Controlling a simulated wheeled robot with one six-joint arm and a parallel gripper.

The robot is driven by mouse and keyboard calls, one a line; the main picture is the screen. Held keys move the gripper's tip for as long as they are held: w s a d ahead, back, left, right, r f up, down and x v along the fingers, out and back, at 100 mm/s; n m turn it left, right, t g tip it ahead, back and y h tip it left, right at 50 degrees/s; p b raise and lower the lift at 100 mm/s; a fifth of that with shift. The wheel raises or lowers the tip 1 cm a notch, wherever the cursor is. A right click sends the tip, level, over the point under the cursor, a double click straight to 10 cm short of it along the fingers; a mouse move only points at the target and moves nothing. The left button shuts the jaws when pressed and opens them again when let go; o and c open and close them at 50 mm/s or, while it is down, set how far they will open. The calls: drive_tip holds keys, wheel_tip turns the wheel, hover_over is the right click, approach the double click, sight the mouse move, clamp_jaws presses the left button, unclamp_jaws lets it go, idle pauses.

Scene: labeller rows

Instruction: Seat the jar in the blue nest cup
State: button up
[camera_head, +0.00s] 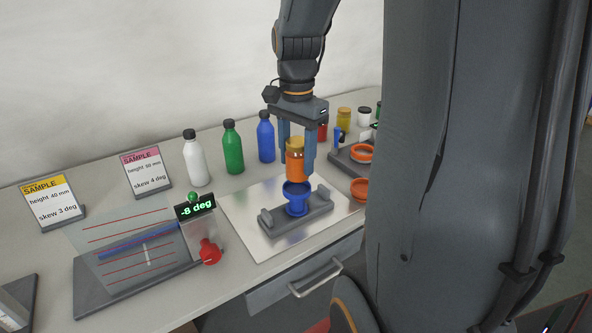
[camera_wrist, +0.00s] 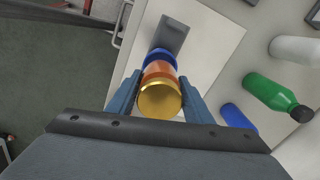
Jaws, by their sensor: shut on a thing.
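My gripper (camera_head: 297,150) is shut on an orange jar with a gold lid (camera_head: 295,167) and holds it upright. The jar is directly above the blue nest cup (camera_head: 297,197), with its bottom at or just over the cup's rim; I cannot tell whether they touch. The cup stands on a grey cradle (camera_head: 318,206) on a bright metal plate (camera_head: 248,213). In the wrist view, the jar's gold lid (camera_wrist: 160,99) is between the two blue fingers (camera_wrist: 158,95), and the blue cup (camera_wrist: 159,54) shows beyond it, partly hidden by the jar.
White (camera_head: 195,160), green (camera_head: 232,147) and blue (camera_head: 266,138) bottles stand behind the plate. A tilted panel and a display reading -8 deg (camera_head: 196,210) with a red knob (camera_head: 210,252) are at the left. Orange rings (camera_head: 360,153) and small jars stand at the right.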

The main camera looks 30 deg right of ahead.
sight(297, 171)
drive_tip(key=shift+f, duration=1.95)
drive_tip(key=o, duration=1.3)
wheel_tip(297, 171, up, 12)
drive_tip(key=shift+b, duration=0.7)
drive_tip(key=s+a+f+n, duration=0.2)
drive_tip(key=a+f+n, duration=0.2)
drive_tip(key=f+n, duration=0.1)
drive_tip(key=s+a+f+n, duration=0.3)
drive_tip(key=a+f+n, duration=0.1)
drive_tip(key=f, duration=0.3)
drive_tip(key=s+a+f+n, duration=0.2)
drive_tip(key=a+f+n, duration=0.2)
drive_tip(key=f+n, duration=0.1)
drive_tip(key=shift+s+a+f+n+t, duration=0.3)
drive_tip(key=shift+a+f+n+t, duration=0.1)
drive_tip(key=shift+f, duration=0.1)
